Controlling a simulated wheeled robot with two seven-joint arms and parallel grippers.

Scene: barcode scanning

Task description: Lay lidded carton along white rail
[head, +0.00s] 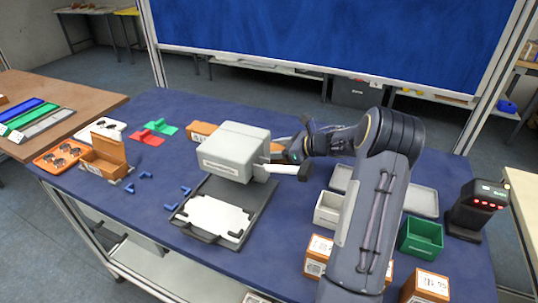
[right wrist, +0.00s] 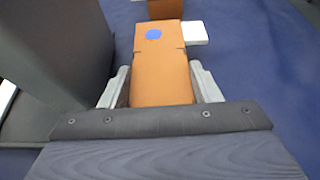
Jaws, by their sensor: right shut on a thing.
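My right gripper (right wrist: 164,88) is shut on an orange-brown carton (right wrist: 161,68) with a blue dot on its upper face; the light grey fingers are on its two sides. In the head view the held carton (head: 278,148) shows only in part, between the grey machine and my right wrist. In the right wrist view a short white block (right wrist: 194,32) is beside the carton's far end; I cannot tell if it is the rail or if they touch. Another orange-brown carton (head: 201,130) is behind the machine and also shows in the wrist view (right wrist: 165,8). My left gripper is not in view.
The grey machine (head: 232,150) on its dark base stands close beside the held carton. An open carton (head: 103,157) and orange tray (head: 60,156) are at the left. A green bin (head: 421,238), scanner stand (head: 477,208) and more cartons (head: 318,255) are at the right.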

